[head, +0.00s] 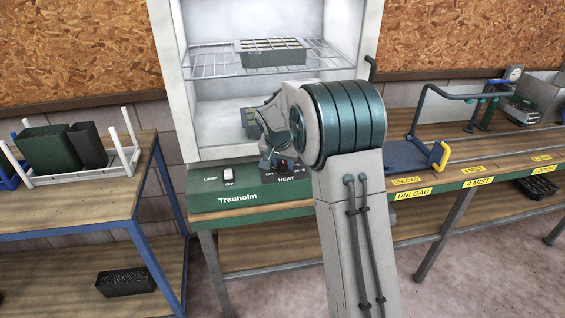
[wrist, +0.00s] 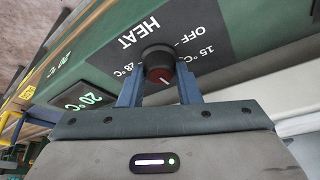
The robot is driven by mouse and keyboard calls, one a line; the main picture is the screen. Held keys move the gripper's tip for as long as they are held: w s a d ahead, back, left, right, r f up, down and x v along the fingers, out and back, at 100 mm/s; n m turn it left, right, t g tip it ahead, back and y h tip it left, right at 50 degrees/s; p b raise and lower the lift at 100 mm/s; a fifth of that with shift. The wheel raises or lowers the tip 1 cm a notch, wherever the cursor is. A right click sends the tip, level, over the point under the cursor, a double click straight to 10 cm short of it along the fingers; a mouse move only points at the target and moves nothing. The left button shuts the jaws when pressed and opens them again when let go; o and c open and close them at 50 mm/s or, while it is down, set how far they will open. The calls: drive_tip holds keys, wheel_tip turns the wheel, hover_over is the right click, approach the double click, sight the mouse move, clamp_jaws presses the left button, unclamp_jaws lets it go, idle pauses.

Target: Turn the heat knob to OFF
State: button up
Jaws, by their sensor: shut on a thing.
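The heat knob (wrist: 157,62) is a round dark knob with a reddish face and a small white mark. It stands on a black HEAT label plate (wrist: 150,35) printed OFF, 15 °C and 28 °C. I cannot tell which label the mark points to. My gripper (wrist: 159,80) is shut on the knob, one blue-grey finger on each side. In the head view my gripper (head: 270,160) is at the front panel of the green Trauholm base (head: 230,203), and my arm and fingers hide most of the knob there.
A white LAMP switch (head: 229,177) sits left of the knob on the same panel. Above stands a white cabinet (head: 165,70) with a wire shelf and trays. A bench with a rack (head: 80,176) is at left; a bench with a blue carriage (head: 412,154) is at right.

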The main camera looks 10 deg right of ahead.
drive_tip(key=n+y, duration=0.1)
drive_tip(key=n, duration=0.3)
drive_tip(key=shift+d+n+t+y, duration=0.2)
drive_tip(key=shift+n+t+y, duration=0.1)
drive_tip(key=shift+t+y, duration=0.1)
drive_tip(key=n+y, duration=0.1)
drive_tip(key=n, duration=0.1)
drive_tip(key=n+p, duration=0.1)
drive_tip(key=n, duration=0.1)
drive_tip(key=shift+d+r+y, duration=0.1)
drive_tip(key=shift+d+y, duration=0.05)
drive_tip(key=shift+y, duration=0.25)
drive_tip(key=n+y, duration=0.1)
drive_tip(key=n, duration=0.2)
drive_tip(key=n+g+p, duration=0.1)
drive_tip(key=n, duration=0.2)
drive_tip(key=shift+w+y, duration=0.1)
drive_tip(key=shift+y, duration=0.3)
drive_tip(key=n+g, duration=0.1)
drive_tip(key=n, duration=0.1)
drive_tip(key=n+y, duration=0.1)
drive_tip(key=n, duration=0.1)
drive_tip(key=shift+d+n+g+p, duration=0.1)
drive_tip(key=shift+n+g+p, duration=0.2)
drive_tip(key=shift+g+p, duration=0.1)
drive_tip(key=o, duration=1)
drive_tip(key=b+v, duration=0.1)
drive_tip(key=v, duration=1.2)
drive_tip(key=shift+d+r, duration=0.15)
drive_tip(key=shift+r, duration=0.15)
